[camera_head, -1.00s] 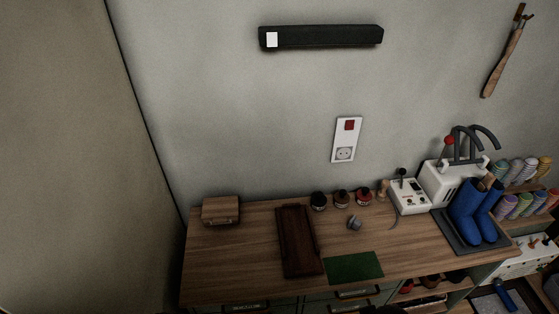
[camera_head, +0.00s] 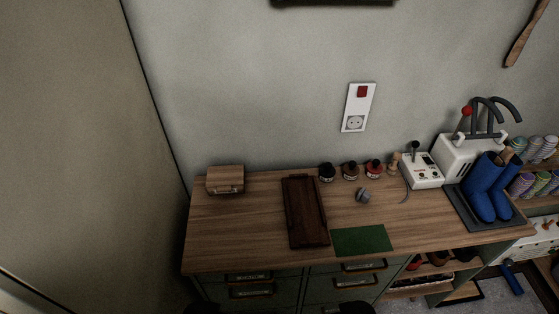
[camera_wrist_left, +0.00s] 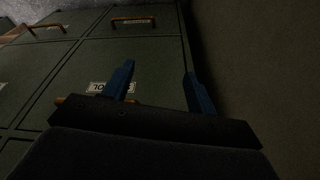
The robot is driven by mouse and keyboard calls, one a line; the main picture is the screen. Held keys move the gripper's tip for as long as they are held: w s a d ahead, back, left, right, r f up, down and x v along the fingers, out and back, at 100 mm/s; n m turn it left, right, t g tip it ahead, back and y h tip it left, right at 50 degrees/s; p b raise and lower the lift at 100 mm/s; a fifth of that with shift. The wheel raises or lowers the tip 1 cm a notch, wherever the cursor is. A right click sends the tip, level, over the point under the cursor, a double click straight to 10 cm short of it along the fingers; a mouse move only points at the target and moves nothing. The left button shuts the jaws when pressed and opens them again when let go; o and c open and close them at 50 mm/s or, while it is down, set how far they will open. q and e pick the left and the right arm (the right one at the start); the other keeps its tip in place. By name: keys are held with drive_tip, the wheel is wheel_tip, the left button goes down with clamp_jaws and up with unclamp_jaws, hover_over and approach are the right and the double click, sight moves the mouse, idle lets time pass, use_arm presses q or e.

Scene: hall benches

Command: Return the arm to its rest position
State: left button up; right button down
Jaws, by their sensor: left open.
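My left gripper (camera_wrist_left: 160,88) shows in the left wrist view. Its two blue fingers are apart with nothing between them. It is in front of green drawer fronts (camera_wrist_left: 75,65) with brass-coloured handles, and a dark plain surface lies to the right. In the head view neither gripper can be made out; only small dark shapes show at the bottom edge. My right gripper is not in view.
The wooden bench (camera_head: 245,225) carries a small wooden box (camera_head: 225,179), a dark brown tray (camera_head: 304,212), a green mat (camera_head: 362,240), several jars, a white device (camera_head: 421,171) and blue boots (camera_head: 489,188). Its front left top is clear.

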use_arm(q)
drive_tip(key=s+f+b, duration=0.3)
drive_tip(key=s+f, duration=0.1)
drive_tip(key=f, duration=1.3)
drive_tip(key=s+f+g+b, duration=0.1)
drive_tip(key=s+f+b, duration=0.2)
drive_tip(key=f, duration=1.5)
drive_tip(key=shift+s+d+b, duration=0.2)
drive_tip(key=shift+s+b, duration=0.15)
drive_tip(key=shift+s, duration=0.55)
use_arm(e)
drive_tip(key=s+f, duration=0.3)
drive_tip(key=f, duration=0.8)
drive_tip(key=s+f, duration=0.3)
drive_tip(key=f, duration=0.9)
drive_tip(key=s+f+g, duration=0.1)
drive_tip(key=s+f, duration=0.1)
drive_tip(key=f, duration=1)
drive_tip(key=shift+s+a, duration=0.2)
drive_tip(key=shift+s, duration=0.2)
